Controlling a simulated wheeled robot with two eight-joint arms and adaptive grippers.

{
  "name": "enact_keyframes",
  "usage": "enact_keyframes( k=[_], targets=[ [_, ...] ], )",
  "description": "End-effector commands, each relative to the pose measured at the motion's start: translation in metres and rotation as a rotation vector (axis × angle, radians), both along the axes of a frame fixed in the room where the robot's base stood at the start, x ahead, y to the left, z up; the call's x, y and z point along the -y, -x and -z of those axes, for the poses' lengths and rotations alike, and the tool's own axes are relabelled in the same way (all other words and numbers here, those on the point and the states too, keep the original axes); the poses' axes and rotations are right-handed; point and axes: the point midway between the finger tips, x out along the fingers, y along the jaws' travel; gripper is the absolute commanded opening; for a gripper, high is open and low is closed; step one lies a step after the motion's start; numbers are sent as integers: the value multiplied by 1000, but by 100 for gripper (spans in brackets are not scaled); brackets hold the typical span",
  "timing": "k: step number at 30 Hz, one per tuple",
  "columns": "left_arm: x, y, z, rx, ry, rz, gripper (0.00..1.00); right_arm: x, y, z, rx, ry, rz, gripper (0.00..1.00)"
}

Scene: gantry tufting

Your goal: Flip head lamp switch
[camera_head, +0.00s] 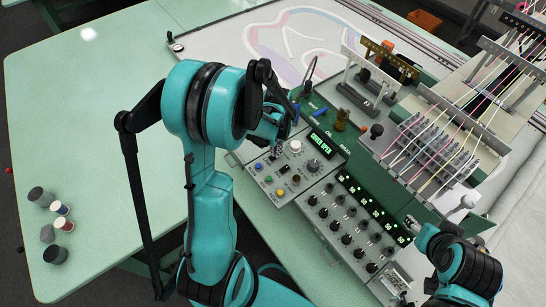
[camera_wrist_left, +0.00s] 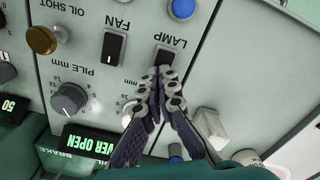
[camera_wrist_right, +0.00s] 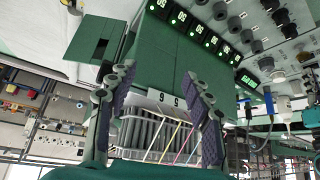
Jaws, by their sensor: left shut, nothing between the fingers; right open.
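The lamp switch (camera_wrist_left: 164,57) is a black rocker beside its LAMP label on the pale control panel (camera_head: 301,183). In the left wrist view, my left gripper (camera_wrist_left: 158,76) is shut and empty, with its fingertips right at the near edge of the switch. I cannot tell whether they touch it. In the head view, my left gripper (camera_head: 277,150) is over the upper left part of the panel. The rocker's tilt is not clear. My right gripper (camera_head: 411,221) is open and empty, right of the panel; it also shows in the right wrist view (camera_wrist_right: 160,80).
The FAN rocker (camera_wrist_left: 114,48), a blue button (camera_wrist_left: 183,8), a brass knob (camera_wrist_left: 41,40) and the PILE knob (camera_wrist_left: 69,98) are near the lamp switch. A lit display (camera_head: 320,142) reads COVER OPEN. Yarn guides (camera_head: 436,150) stand right. The green table (camera_head: 90,130) is mostly clear.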

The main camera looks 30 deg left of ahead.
Motion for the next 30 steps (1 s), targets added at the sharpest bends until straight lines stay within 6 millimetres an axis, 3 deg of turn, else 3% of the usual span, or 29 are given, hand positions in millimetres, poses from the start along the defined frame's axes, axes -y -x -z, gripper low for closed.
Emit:
enact_keyframes(
  k=[5,30],
  targets=[
    [0,0,-5,0,0,0,0,0,0,-3,0,0,0,51],
    [0,0,-71,0,0,0,0,0,0,-46,0,0,0,51]
  ],
)
